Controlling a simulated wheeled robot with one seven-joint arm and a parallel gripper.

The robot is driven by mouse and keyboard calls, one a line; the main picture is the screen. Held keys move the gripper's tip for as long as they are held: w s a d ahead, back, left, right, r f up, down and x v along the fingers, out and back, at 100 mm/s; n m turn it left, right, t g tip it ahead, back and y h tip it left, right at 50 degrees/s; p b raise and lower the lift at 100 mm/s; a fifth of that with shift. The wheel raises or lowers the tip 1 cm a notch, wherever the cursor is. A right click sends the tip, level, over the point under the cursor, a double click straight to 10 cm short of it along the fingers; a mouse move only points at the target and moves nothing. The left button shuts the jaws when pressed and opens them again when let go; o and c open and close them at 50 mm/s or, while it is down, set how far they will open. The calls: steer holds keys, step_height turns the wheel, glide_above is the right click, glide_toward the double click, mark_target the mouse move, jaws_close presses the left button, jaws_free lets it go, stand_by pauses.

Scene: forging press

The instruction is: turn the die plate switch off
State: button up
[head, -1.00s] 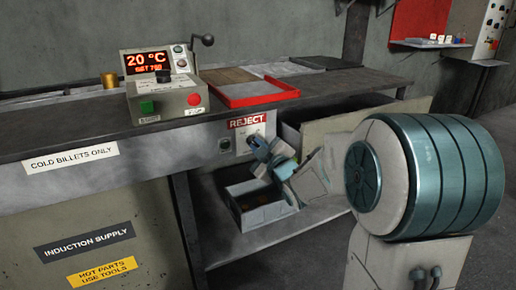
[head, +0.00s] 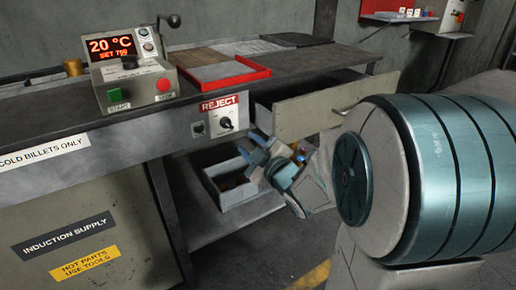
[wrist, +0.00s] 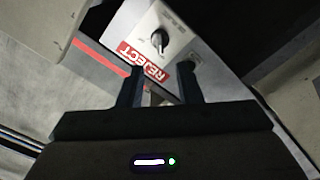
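A small light panel below the REJECT sign (head: 219,104) carries a black rotary knob (head: 227,123), probably the die plate switch. In the wrist view the knob (wrist: 160,40) shows whole, with a pale pointer mark; its label is too small to read. My gripper (head: 252,150) is below and to the right of the knob in the head view, apart from it. In the wrist view my gripper (wrist: 162,68) has two dark fingers spread with nothing between them. The knob appears beyond the fingertips.
A round dark fitting (head: 198,129) sits beside the knob. A grey box (head: 215,190) stands on the lower shelf. A control box with green and red buttons (head: 135,92) and a red tray (head: 232,82) are on the bench.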

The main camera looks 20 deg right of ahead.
steer(key=shift+b+v, duration=1.9)
steer(key=shift+b, duration=0.35)
